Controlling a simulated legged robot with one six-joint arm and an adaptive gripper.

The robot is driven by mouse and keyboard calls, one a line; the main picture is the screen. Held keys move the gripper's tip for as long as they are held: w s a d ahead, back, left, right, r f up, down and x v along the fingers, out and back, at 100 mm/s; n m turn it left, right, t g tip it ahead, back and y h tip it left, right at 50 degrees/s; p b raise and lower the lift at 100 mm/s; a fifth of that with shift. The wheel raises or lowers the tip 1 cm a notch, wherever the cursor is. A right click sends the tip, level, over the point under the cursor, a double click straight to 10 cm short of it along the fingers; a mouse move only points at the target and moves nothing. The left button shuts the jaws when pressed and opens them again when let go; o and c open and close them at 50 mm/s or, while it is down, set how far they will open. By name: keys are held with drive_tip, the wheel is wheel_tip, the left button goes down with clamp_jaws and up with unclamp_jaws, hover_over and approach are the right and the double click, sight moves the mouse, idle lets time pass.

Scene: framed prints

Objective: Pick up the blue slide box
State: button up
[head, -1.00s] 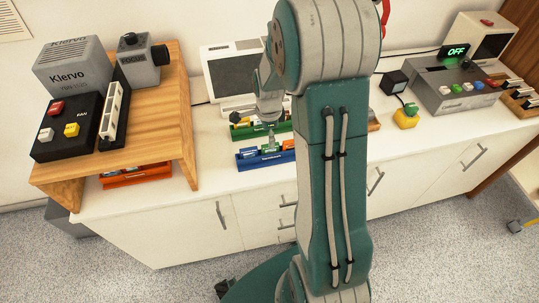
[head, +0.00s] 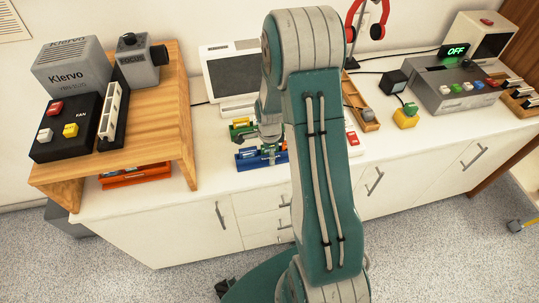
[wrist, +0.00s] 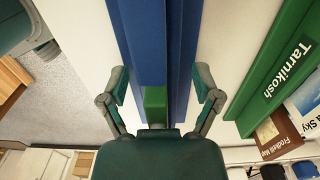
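The blue slide box (head: 246,164) sits on the white counter near its front edge, with slides in it. My gripper (head: 270,148) is low over its right part and hides some of it. In the wrist view, the long blue walls of the box (wrist: 143,45) run between the two spread fingers of my gripper (wrist: 160,92). A green piece (wrist: 155,104) shows inside the box near my palm. One finger is on each side, and I see no clear contact.
A green slide box (head: 240,134) stands just behind the blue one and also shows in the wrist view (wrist: 275,75). A screen (head: 232,72) stands behind. An orange box (head: 135,177) is under the wooden shelf (head: 160,125). A wooden tray (head: 362,112) lies right of my arm.

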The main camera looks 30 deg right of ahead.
clamp_jaws()
